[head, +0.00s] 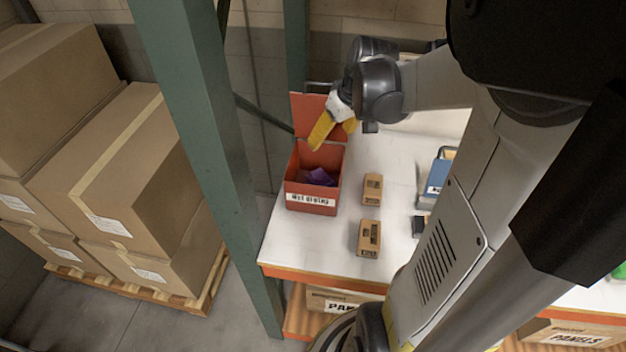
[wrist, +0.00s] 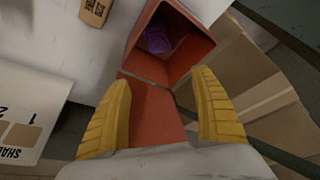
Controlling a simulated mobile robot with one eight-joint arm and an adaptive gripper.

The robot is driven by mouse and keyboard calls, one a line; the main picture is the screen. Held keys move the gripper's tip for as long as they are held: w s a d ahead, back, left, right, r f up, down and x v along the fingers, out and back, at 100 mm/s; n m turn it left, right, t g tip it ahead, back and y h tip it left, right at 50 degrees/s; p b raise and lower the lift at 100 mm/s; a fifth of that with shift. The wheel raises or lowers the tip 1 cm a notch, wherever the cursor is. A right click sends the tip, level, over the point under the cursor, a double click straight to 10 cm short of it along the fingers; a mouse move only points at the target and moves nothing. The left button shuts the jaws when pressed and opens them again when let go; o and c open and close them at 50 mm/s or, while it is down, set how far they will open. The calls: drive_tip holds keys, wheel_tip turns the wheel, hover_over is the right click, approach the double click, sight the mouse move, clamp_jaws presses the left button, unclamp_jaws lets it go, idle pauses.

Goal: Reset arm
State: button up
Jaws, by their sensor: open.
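My gripper (head: 334,130) has yellow fingers and hangs above the rear of a red box (head: 309,207) with its lid (head: 308,104) raised at the back. In the wrist view my gripper (wrist: 163,112) has its fingers wide apart with nothing between them. The red box (wrist: 193,68) lies beyond the fingertips, and its lid (wrist: 150,110) shows between the fingers. A purple object (head: 321,177) lies inside the box, and it also shows in the wrist view (wrist: 158,38). The box front has a white label.
Two small brown boxes (head: 369,238) (head: 372,188) stand on the white shelf top (head: 300,243) right of the red box. A blue container (head: 438,172) is farther right. A green rack post (head: 200,110) rises at left, beside stacked cartons (head: 125,165). A printed white sheet (wrist: 25,118) shows in the wrist view.

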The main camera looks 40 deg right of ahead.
drive_tip(key=shift+v, duration=0.75)
drive_tip(key=s+a+f+t+b, duration=0.1)
drive_tip(key=s+a+f+b, duration=0.1)
drive_tip(key=a, duration=0.6)
drive_tip(key=s+a+f+b, duration=0.2)
drive_tip(key=s+a+b, duration=0.1)
drive_tip(key=a, duration=0.4)
drive_tip(key=s+a+f+t+b, duration=0.1)
drive_tip(key=s+a+f+b, duration=0.1)
drive_tip(key=a, duration=0.6)
drive_tip(key=shift+s+a+n+t+b, duration=0.35)
drive_tip(key=shift+s+b, duration=0.5)
drive_tip(key=shift+b, duration=0.35)
drive_tip(key=shift+f, duration=0.1)
